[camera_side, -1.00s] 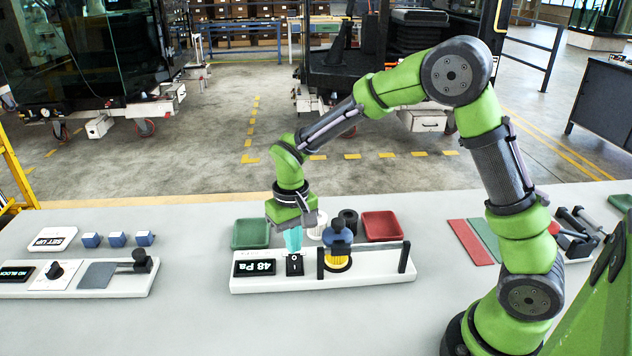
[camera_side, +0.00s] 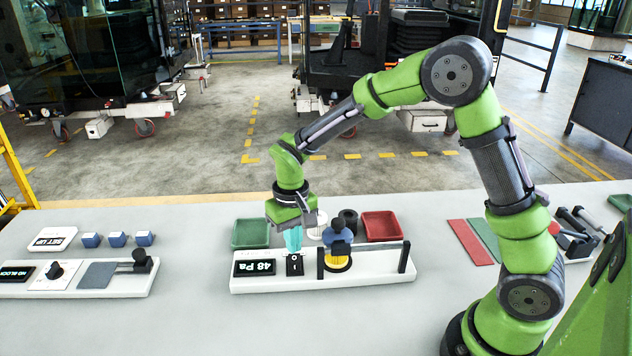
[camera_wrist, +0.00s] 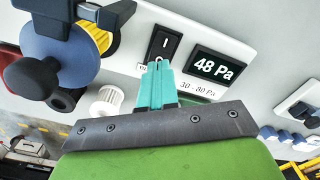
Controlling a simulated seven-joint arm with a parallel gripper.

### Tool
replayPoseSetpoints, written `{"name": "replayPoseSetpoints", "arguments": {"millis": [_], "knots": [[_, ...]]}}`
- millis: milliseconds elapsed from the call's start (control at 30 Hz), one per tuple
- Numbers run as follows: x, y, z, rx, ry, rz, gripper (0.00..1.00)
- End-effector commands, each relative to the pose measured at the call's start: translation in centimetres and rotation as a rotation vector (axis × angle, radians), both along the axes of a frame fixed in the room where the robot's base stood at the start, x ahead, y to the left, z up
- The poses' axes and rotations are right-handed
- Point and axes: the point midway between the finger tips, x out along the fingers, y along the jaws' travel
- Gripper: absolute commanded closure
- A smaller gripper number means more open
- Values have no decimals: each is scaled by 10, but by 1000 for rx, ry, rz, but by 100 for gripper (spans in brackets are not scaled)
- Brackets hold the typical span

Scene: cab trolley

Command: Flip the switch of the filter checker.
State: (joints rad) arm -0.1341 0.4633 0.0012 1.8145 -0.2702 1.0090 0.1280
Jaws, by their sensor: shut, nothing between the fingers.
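The filter checker (camera_side: 375,281) is a white base on the bench, with a lit display (camera_side: 255,267) reading "48 Pa", a black rocker switch (camera_side: 295,268) and a clamp over a yellow filter (camera_side: 337,264) with a blue disc above it. In the wrist view, the switch (camera_wrist: 166,42) shows its "I" mark, next to the display (camera_wrist: 216,66). My gripper (camera_side: 294,250) has teal fingers, shut and empty, pointing down at the "O" end of the switch. In the wrist view, the tips (camera_wrist: 158,63) cover that end; I cannot tell whether they touch.
Behind the checker are a green tray (camera_side: 250,233), a white filter (camera_side: 316,228), a dark ring (camera_side: 348,220) and a red tray (camera_side: 382,226). Another white device (camera_side: 130,281) with a knob stands at left.

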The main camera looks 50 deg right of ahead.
Motion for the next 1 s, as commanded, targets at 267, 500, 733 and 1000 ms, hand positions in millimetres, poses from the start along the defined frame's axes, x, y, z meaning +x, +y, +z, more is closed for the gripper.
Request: {"name": "replayPoseSetpoints", "arguments": {"millis": [267,500,733,1000], "knots": [[0,0,-3,0,0,0,100],[0,0,-6,0,1,0,100],[0,0,-10,0,0,0,100],[0,0,-14,0,0,1,100]]}}
